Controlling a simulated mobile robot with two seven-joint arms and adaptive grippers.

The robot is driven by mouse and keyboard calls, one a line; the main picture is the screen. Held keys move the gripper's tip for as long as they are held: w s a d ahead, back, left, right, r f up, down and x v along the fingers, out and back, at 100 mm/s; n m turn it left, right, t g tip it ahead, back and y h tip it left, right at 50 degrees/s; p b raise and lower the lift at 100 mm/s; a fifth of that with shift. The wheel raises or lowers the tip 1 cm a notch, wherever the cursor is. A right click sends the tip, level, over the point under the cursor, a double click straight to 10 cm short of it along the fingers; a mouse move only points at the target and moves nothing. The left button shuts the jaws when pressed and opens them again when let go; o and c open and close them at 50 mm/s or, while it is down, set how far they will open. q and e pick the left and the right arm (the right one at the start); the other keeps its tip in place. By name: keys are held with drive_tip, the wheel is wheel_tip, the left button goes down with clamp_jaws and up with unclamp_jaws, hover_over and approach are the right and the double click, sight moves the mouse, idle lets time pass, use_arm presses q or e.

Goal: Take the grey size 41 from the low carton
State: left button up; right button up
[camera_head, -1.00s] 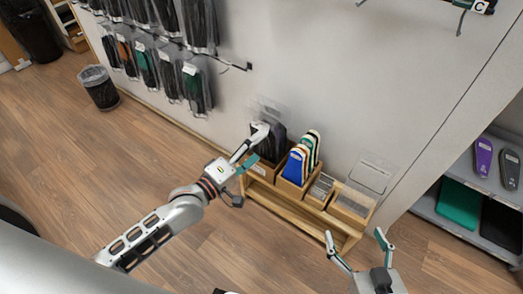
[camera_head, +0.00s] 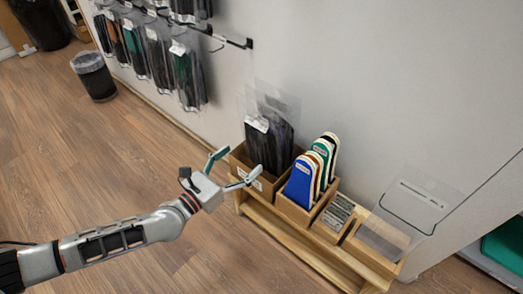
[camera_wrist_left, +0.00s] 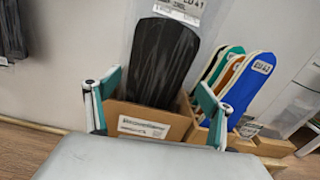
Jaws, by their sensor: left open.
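A cardboard carton (camera_head: 239,160) at the left end of a low wooden bench holds dark grey insoles in clear bags (camera_head: 270,145). In the left wrist view, the front insole (camera_wrist_left: 163,62) stands upright in its bag, and its label reads EU 41. The carton's labelled front (camera_wrist_left: 150,129) shows below it. My left gripper (camera_head: 237,164) is open and empty, in front of the carton and to its left. In the left wrist view its fingers (camera_wrist_left: 158,85) stand apart, one to each side of the insole. Any contact cannot be told. My right gripper is out of view.
A carton of blue, green and orange insoles (camera_head: 300,211) stands right of the grey ones. Beyond it are a small box of cards (camera_head: 336,215) and a bin with a clear sheet (camera_head: 385,240). Bagged insoles (camera_head: 185,75) hang on the wall. The floor in front is clear.

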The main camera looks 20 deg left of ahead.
sight(256, 145)
use_arm(q)
drive_tip(key=x, duration=0.3)
drive_tip(key=r+x, duration=0.1)
drive_tip(key=x, duration=0.1)
drive_tip(key=shift+w+d, duration=0.1)
drive_tip(key=shift+w+d+f, duration=0.1)
drive_tip(key=shift+w+d, duration=0.05)
drive_tip(key=shift+w, duration=0.25)
drive_tip(key=c, duration=1.2)
